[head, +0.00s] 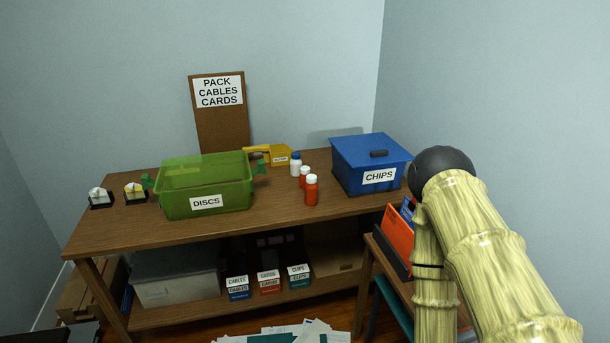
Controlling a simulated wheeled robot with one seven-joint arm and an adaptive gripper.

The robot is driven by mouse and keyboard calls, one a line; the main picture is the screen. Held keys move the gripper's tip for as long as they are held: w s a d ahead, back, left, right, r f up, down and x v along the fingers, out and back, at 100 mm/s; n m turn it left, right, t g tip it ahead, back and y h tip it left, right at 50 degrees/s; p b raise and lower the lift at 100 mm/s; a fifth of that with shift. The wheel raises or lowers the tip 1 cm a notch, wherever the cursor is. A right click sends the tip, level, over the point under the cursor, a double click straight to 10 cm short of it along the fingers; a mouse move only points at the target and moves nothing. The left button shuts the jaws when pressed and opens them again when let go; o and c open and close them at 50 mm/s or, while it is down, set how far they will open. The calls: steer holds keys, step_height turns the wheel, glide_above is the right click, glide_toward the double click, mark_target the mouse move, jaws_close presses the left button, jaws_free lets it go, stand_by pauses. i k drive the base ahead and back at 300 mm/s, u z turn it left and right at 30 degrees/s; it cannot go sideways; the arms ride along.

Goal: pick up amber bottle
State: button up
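Two orange-red bottles with white caps stand on the wooden table in the head view. The nearer orange-red bottle (311,192) looks larger, and the other orange-red bottle (303,181) is just behind and left of it. Both are upright. These are the only amber-like bottles in view, and I cannot tell which one is meant. A white bottle with a blue cap (295,168) stands behind them. My arm is at the right of the picture, right of the blue box, but my gripper is not in view.
A green bin labelled DISCS (180,203) stands left of the bottles, and a blue box labelled CHIPS (350,179) stands right. A yellow container (280,152) is behind. The table front (280,219) near the bottles is clear. Papers (300,330) lie on the floor.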

mark_target(305, 170)
steer(key=z, duration=0.2)
steer(key=k, duration=0.35)
steer(key=u, duration=1.15)
steer(key=i, duration=1.25)
steer(key=z, duration=0.45)
steer(key=i, duration=0.95)
steer(key=z, duration=0.65)
